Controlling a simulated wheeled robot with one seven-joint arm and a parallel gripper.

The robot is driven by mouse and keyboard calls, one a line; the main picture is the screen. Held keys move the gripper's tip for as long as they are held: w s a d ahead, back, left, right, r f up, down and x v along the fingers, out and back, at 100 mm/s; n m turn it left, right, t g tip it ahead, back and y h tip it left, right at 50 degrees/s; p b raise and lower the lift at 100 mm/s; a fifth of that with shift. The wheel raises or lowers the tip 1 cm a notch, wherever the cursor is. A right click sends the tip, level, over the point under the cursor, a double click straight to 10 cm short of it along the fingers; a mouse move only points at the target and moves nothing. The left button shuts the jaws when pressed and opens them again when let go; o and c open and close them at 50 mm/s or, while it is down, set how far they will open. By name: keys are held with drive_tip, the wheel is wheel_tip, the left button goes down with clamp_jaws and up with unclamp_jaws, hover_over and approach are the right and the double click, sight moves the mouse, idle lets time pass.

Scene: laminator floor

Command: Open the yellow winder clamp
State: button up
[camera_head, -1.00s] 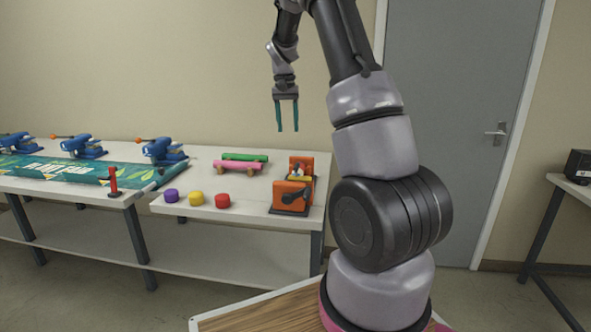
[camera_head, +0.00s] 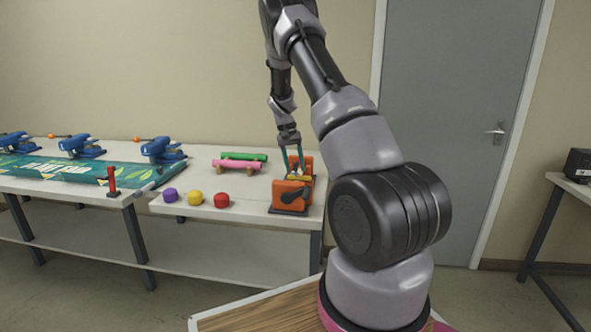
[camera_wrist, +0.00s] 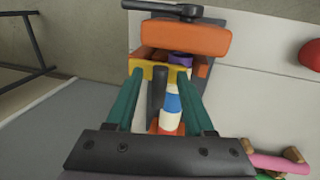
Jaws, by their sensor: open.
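The orange winder (camera_head: 289,194) stands at the right end of the white table, with a black crank on its front. It fills the upper part of the wrist view (camera_wrist: 185,38). The yellow clamp (camera_wrist: 143,67) is a bar across the winder, and it shows small in the head view (camera_head: 300,178). My gripper (camera_head: 294,172) points down at the winder, its teal fingers open. In the wrist view my gripper (camera_wrist: 163,80) has its fingertips at the two ends of the yellow clamp; whether they touch it I cannot tell. A striped roll and a dark bar lie between the fingers.
Purple (camera_head: 171,195), yellow (camera_head: 195,198) and red (camera_head: 222,200) knobs sit along the table's front edge. Pink (camera_head: 238,165) and green (camera_head: 245,157) rolls lie behind. Blue clamps (camera_head: 162,150) and a teal banner (camera_head: 80,175) are at the left.

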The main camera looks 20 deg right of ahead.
drive_tip(key=shift+d+f, duration=0.1)
drive_tip(key=shift+f, duration=0.55)
clamp_jaws()
idle(1.0)
